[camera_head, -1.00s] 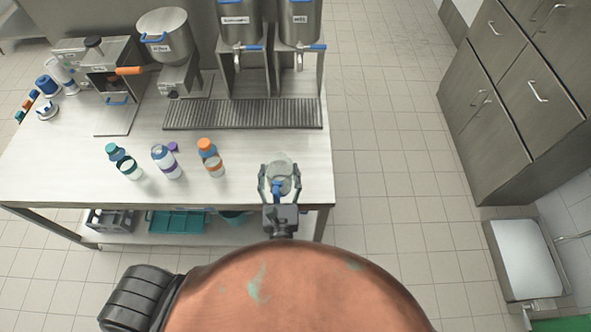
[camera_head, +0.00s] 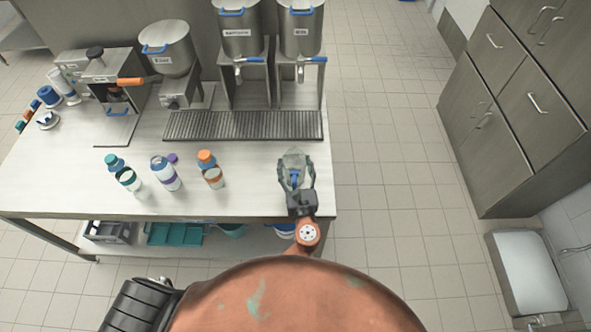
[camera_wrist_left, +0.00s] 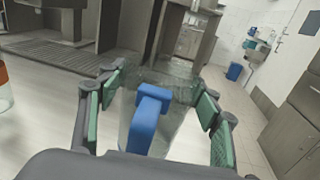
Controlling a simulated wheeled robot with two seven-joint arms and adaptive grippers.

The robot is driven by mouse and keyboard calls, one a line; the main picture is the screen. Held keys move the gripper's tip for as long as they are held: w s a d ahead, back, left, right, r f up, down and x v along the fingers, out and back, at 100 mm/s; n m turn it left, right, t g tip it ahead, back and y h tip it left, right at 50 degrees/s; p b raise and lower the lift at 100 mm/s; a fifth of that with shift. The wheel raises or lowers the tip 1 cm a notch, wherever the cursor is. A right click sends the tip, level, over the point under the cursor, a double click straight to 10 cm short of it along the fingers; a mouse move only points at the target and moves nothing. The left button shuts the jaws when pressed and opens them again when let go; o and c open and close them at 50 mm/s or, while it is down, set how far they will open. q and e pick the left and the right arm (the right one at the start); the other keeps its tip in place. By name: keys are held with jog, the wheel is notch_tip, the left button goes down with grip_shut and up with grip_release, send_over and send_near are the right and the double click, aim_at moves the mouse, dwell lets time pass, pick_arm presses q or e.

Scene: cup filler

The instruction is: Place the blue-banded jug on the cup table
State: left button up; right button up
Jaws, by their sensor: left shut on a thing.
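A clear jug with a blue handle (camera_wrist_left: 150,118) is in my left gripper (camera_head: 296,186). In the head view the jug (camera_head: 293,160) shows over the right front part of the pale-topped table (camera_head: 240,190). In the left wrist view the green-padded fingers of the left gripper (camera_wrist_left: 158,115) stand on both sides of the jug, around its handle side. The jug looks roughly upright; I cannot tell whether its base touches the table. No blue band is clear apart from the handle. My right gripper is not in view.
A dark drip grate (camera_head: 243,125) and steel dispensers (camera_head: 241,35) are behind. Cabinets (camera_head: 510,110) stand at the right, across open floor.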

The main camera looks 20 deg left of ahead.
pick_arm(q)
jog(key=shift+w+f, duration=0.45)
jog(key=shift+f, duration=0.1)
jog(key=shift+w+f, duration=0.15)
jog(key=shift+f, duration=1.5)
jog(key=shift+f+b, duration=0.2)
jog(key=shift+b, duration=0.15)
jog(key=o, duration=1.6)
jog(key=shift+r, duration=0.25)
jog(key=v, duration=1.2)
